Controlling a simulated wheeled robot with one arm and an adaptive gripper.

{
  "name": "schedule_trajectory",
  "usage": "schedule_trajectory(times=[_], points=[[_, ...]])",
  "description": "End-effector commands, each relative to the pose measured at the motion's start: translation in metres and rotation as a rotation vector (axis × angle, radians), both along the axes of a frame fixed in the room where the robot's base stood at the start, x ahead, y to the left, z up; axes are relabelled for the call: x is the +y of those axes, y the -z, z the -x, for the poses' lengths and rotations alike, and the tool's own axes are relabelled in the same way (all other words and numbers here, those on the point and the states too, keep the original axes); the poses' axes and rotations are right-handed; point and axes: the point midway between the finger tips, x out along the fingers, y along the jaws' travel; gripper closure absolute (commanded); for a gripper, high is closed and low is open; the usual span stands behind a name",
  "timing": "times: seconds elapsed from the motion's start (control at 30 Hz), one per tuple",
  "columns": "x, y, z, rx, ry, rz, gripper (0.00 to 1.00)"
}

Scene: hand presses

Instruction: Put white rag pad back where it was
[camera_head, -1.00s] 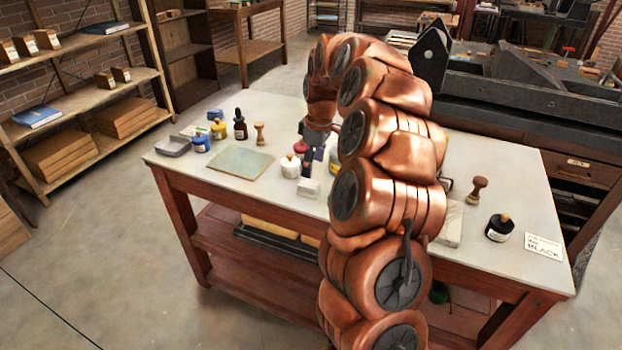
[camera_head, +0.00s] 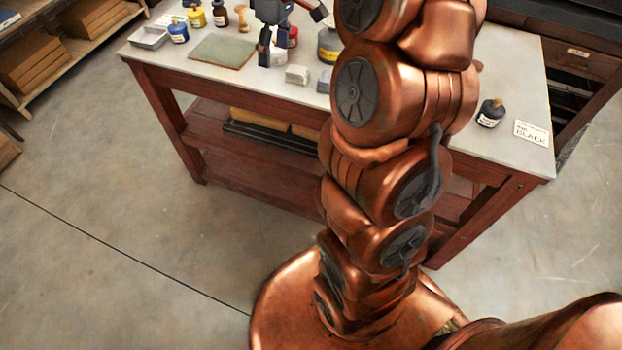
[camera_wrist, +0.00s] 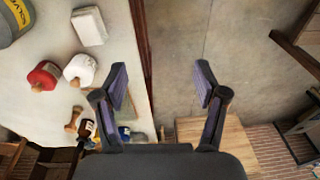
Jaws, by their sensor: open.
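The white rag pad appears to be the small pale block (camera_head: 297,74) near the table's front edge. In the wrist view it is a white rectangular pad (camera_wrist: 89,26) lying flat at upper left, apart from my fingers. My gripper (camera_wrist: 162,84) is open, with nothing between its fingers; they straddle the table edge in that view, with floor behind the gap. In the head view one dark finger shows beside the white bottle, left of and beyond the pad. My arm hides part of the table.
A white bottle (camera_wrist: 79,69) and a red bottle (camera_wrist: 46,75) stand near the pad. A solvent can (camera_wrist: 14,20) is at the corner. A green mat (camera_head: 222,51) lies left, and a grey block (camera_head: 324,82) sits right of the pad. A black ink bottle (camera_head: 490,112) stands far right.

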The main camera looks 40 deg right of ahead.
Motion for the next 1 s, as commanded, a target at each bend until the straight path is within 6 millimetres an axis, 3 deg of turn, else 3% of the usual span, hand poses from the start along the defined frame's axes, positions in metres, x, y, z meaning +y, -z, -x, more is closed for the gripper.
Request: schedule_trajectory(times=[0.03,0.2,0.43,0.8,1.0], points=[[0.017,-0.003,0.014,0.01,0.003,-0.001,0.28],[0.064,-0.004,0.062,0.054,0.047,0.003,0.28],[0.108,0.006,0.137,0.113,0.143,0.027,0.28],[0.138,0.042,0.263,0.205,0.376,0.091,0.28],[0.14,0.059,0.306,0.234,0.48,0.113,0.28]])
